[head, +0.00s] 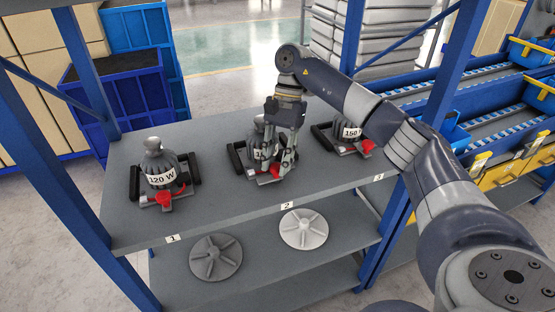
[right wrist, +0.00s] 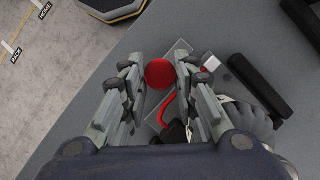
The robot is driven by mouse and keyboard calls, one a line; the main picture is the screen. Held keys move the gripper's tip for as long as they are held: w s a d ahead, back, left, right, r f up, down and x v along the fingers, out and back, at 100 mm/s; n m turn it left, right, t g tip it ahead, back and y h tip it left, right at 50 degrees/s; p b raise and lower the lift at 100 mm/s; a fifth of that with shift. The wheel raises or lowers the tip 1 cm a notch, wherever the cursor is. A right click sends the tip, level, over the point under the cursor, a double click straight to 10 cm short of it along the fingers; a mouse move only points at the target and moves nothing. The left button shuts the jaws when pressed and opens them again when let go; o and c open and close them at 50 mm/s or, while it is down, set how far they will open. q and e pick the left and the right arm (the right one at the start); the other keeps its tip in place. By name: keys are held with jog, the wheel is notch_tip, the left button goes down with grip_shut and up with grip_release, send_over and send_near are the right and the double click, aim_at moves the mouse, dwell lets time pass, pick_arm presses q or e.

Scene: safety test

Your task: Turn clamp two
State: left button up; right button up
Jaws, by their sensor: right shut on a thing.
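Clamp two is the middle fixture on the upper shelf, behind the label 2 (head: 286,205). It holds a dark grey ribbed device with a white band and has red parts (head: 266,179) at its front. My right gripper (head: 275,168) is down over this fixture and partly hides it. In the right wrist view its fingers (right wrist: 160,73) are on both sides of a round red knob (right wrist: 159,74) and shut on it. A curved red piece (right wrist: 166,108) lies just below the knob. My left gripper is not in view.
A similar fixture with a 120 W device (head: 160,165) stands left at label 1 (head: 172,239). Another with a 150 device (head: 351,131) stands right, by label 3 (head: 379,178). Two round discs (head: 216,257) (head: 303,229) lie on the lower shelf. Blue posts (head: 62,170) frame the shelf.

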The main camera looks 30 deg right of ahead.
jog(key=o, duration=1)
jog(key=shift+o, duration=0.2)
jog(key=shift+r, duration=0.1)
jog(key=v, duration=1.2)
jog(key=shift+a, duration=0.1)
